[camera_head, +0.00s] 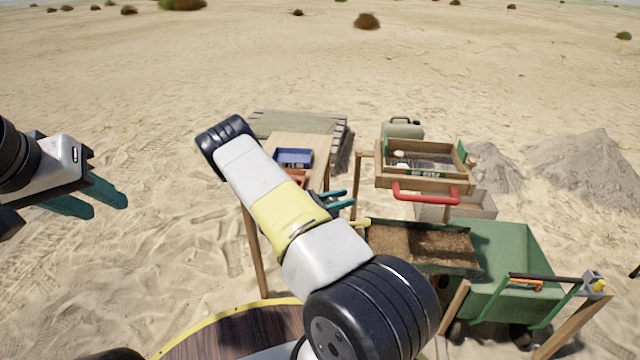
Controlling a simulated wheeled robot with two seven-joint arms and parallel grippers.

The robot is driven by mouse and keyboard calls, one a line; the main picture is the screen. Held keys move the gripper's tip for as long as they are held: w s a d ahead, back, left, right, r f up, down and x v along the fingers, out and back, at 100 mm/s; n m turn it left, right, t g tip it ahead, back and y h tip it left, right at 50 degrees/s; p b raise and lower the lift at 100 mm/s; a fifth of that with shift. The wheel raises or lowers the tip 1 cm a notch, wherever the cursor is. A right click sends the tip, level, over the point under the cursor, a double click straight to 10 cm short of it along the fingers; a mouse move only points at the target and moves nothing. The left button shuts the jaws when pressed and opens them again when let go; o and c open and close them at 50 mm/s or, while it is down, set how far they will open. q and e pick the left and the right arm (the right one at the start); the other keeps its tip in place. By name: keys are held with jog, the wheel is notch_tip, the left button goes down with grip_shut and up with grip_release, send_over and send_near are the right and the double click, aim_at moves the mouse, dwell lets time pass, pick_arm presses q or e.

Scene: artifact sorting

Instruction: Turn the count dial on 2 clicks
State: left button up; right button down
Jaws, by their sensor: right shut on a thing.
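I cannot make out the count dial for certain. A small grey box with a yellow part (597,284) sits on a wooden post at the far right, and I cannot tell whether it is the dial. My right gripper (340,200) is at the right side of the wooden table, its teal fingers pointing right and close together. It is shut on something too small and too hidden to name. My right arm covers part of the table. My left gripper (100,200) is open and empty above the sand at the left, far from the table.
The wooden table (285,140) carries a blue tray (294,157) and an orange-red tray (297,177). A green cart (525,245) is at the right. Open sand lies left.

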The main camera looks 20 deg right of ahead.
jog(key=shift+s+a+m+g+y, duration=0.15)
jog(key=shift+s+m+g+y, duration=0.25)
jog(key=shift+m+g+y, duration=0.95)
jog(key=shift+s+a+m+g+y, duration=0.15)
jog(key=shift+s+m+g+y, duration=0.2)
jog(key=shift+m+g, duration=1.9)
jog(key=shift+s+a+m+g+y, duration=0.15)
jog(key=shift+s+m+g+y, duration=0.45)
jog(key=shift+g, duration=2.1)
jog(key=shift+w+m+y, duration=0.2)
jog(key=shift+m+y, duration=0.1)
jog(key=c, duration=0.9)
grip_release()
jog(key=shift+a, duration=0.1)
